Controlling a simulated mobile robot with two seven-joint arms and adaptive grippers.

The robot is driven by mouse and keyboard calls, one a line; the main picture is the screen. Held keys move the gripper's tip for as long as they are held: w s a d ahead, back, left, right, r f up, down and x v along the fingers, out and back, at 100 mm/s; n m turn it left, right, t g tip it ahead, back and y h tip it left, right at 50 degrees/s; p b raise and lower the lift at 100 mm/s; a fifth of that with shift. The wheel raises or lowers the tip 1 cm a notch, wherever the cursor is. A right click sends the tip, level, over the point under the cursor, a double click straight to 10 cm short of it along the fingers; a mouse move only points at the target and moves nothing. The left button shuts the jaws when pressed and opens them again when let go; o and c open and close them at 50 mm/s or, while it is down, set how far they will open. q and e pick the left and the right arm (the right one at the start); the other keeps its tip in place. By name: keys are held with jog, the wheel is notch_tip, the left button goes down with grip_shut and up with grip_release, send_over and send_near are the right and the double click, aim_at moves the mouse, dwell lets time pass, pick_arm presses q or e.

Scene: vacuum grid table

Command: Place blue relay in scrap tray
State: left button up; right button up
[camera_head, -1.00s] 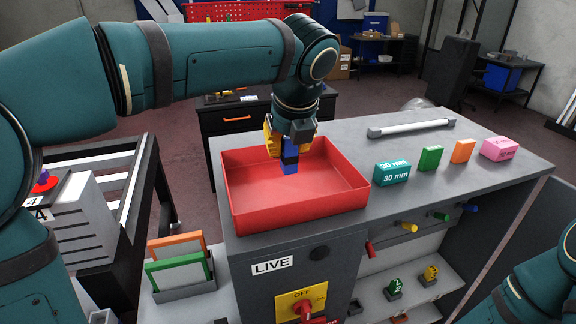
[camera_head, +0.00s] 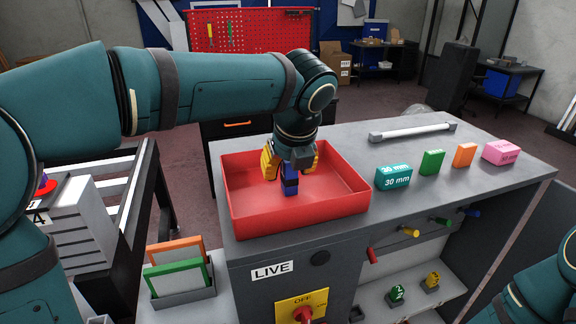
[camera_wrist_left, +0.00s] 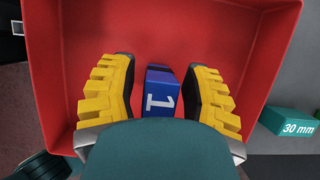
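The blue relay (camera_head: 289,183), marked with a white 1, is inside the red scrap tray (camera_head: 300,222) on the grey bench top. My left gripper (camera_head: 287,172) is over the tray with its yellow fingers spread on either side of the relay. In the left wrist view the relay (camera_wrist_left: 160,92) sits between the open fingers (camera_wrist_left: 160,92), with a clear gap on the left and a narrower one on the right. Whether its lower end rests on the tray floor is hard to tell. My right gripper is out of view; only part of that arm shows at lower right.
Right of the tray stand a teal 30 mm block (camera_head: 394,178), a green block (camera_head: 432,162), an orange block (camera_head: 464,155) and a pink block (camera_head: 501,152). A grey bar handle (camera_head: 412,132) lies behind them. A red switch (camera_head: 303,313) is on the bench front.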

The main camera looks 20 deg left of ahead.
pick_arm(q)
jog(key=p+v, duration=0.2)
jog(key=v, duration=1)
jog(key=shift+r, duration=0.2)
jog(key=shift+f, duration=0.1)
